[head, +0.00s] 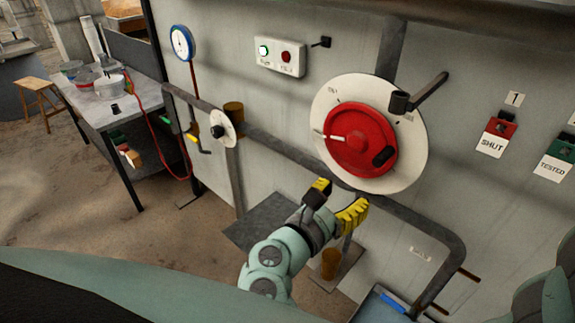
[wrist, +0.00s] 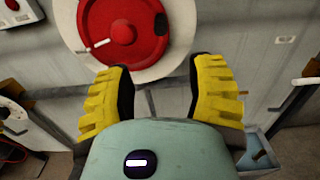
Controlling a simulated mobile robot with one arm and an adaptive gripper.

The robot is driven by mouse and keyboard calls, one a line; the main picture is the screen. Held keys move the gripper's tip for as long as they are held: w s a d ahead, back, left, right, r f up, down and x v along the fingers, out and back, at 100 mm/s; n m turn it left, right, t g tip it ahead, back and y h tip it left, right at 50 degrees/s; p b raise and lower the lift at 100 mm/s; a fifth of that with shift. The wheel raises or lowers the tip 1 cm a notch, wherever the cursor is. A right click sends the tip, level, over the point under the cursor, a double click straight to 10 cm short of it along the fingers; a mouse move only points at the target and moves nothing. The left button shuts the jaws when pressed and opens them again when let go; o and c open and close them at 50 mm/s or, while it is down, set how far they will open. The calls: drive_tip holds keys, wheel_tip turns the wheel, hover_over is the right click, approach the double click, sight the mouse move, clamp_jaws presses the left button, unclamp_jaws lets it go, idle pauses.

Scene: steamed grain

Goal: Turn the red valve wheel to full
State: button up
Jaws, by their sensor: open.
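The red valve wheel (head: 360,140) is a round disc on a white dial plate (head: 412,150) on the grey wall. It has a white pointer mark at its left and a dark knob at its lower right. My gripper (head: 335,200) has yellow padded fingers and is open and empty, just below the wheel and apart from it. In the wrist view, the wheel (wrist: 122,30) is at the top, beyond the spread fingers of my gripper (wrist: 160,85). The wheel's top edge is cut off there. The lettering on the dial is too small to read surely.
A dark lever (head: 425,95) juts out at the dial's upper right. A grey pipe (head: 285,150) runs across below the wheel. A smaller white dial (head: 222,128) is at left. SHUT (head: 496,135) and TESTED (head: 557,160) tags hang at right. A cluttered table (head: 125,112) stands at far left.

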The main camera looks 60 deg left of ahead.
sight(377, 164)
drive_tip(key=p+x, duration=0.3)
drive_tip(key=x, duration=0.4)
drive_tip(key=p+x, duration=0.3)
drive_tip(key=x, duration=0.4)
drive_tip(key=shift+w+d+r, duration=0.1)
drive_tip(key=shift+w+r, duration=0.05)
drive_tip(key=shift+r, duration=0.1)
drive_tip(key=shift+w+f, duration=0.1)
drive_tip(key=shift+w, duration=0.55)
drive_tip(key=shift+o, duration=0.4)
clamp_jaws()
